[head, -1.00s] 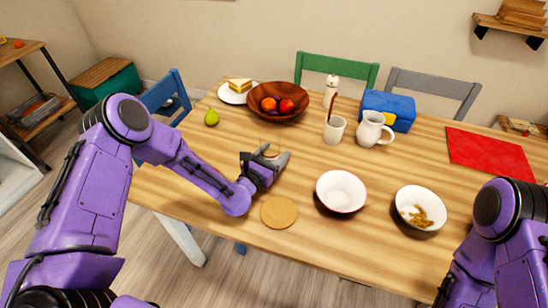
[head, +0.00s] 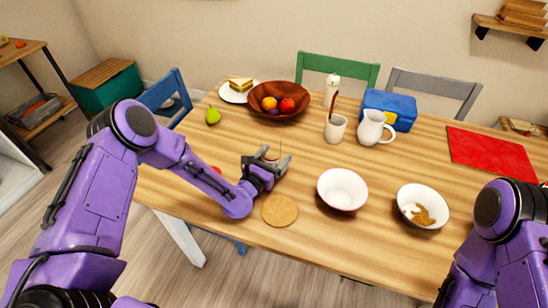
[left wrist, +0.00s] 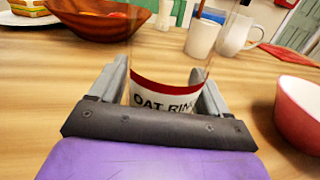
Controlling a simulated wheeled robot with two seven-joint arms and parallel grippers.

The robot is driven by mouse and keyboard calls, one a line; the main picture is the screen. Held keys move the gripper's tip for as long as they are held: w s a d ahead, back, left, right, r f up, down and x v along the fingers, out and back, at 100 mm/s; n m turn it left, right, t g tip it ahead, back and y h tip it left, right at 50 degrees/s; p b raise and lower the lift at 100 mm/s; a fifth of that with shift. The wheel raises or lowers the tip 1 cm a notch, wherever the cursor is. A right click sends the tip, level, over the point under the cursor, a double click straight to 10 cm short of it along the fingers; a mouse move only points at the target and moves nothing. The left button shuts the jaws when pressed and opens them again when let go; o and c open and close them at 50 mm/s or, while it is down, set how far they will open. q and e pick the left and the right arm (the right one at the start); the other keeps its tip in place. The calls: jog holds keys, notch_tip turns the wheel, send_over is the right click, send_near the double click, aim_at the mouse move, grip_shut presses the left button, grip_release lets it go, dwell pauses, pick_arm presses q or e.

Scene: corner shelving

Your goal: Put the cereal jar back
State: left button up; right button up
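The cereal jar (left wrist: 165,95) is clear, with a white label reading "OAT RIN" under a red band. In the left wrist view it stands between the two fingers of my left gripper (left wrist: 163,88). Both fingers lie close along its sides; I cannot tell whether they press on it. In the head view my left gripper (head: 272,158) is over the table, left of the white bowl, and the clear jar is hard to make out there. My right arm shows at the lower right, its gripper out of view.
On the wooden table (head: 330,240) are a round cork mat (head: 279,210), a white bowl (head: 342,188), a bowl with cereal (head: 422,206), a mug (head: 335,130), a pitcher (head: 372,128) and a fruit bowl (head: 290,114). A shelf (head: 508,28) is at upper right.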

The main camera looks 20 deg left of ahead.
pick_arm(q)
jog(key=shift+o, duration=0.5)
jog(key=shift+s+d+f, duration=0.1)
jog(key=shift+s+f, duration=0.3)
jog(key=shift+f, duration=0.35)
jog(key=shift+w+r+p, duration=0.1)
jog(key=shift+r+p, duration=0.35)
jog(key=shift+p, duration=0.15)
jog(key=shift+s+f, duration=0.2)
jog(key=shift+s, duration=0.05)
jog(key=v, duration=0.3)
jog(key=b+v, duration=0.1)
jog(key=v, duration=0.2)
jog(key=r+b+v, duration=0.1)
jog(key=v, duration=0.3)
jog(key=shift+a, duration=0.25)
jog(key=shift+s+a, duration=0.1)
jog(key=shift+s, duration=0.3)
jog(key=shift+r, duration=0.1)
jog(key=shift+r, duration=0.15)
